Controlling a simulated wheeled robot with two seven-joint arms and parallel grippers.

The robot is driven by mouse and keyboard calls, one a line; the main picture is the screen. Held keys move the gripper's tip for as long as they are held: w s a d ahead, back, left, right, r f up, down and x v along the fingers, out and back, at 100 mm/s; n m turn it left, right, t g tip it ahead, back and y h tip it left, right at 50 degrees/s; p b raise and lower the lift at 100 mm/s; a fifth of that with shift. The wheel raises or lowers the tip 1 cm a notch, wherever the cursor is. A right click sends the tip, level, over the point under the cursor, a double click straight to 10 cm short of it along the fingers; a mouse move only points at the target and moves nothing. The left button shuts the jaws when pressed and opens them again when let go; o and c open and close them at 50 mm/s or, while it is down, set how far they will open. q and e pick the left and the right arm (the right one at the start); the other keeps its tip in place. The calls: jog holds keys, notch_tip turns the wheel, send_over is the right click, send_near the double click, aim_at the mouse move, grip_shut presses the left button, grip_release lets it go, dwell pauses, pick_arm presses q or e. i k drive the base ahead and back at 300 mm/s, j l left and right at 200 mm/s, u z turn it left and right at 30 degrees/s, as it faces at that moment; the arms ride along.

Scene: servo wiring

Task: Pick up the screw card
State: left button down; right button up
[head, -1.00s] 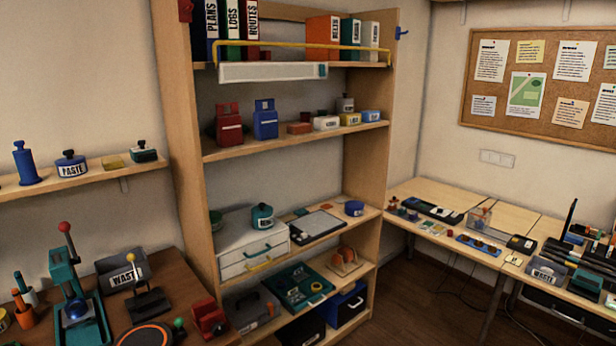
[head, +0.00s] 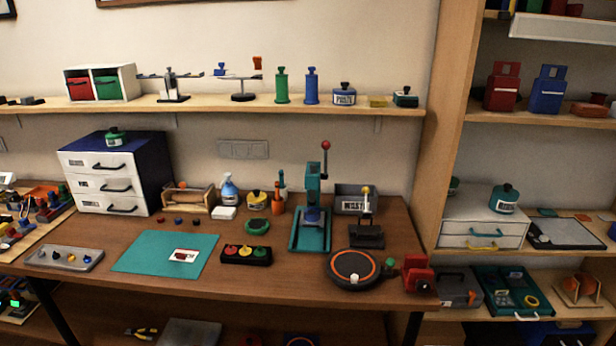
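A small white card with a red and dark print (head: 184,256) lies flat on the teal mat (head: 148,250) on the brown workbench, left of the middle. Its print is too small to read, so I cannot tell whether it is the screw card. Neither of my grippers shows in the head view.
A teal press (head: 312,215) and a round black turntable (head: 353,268) stand further right. A white drawer unit (head: 105,185) stands behind.

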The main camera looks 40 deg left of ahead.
aim_at(181, 255)
jog(key=u, duration=2.25)
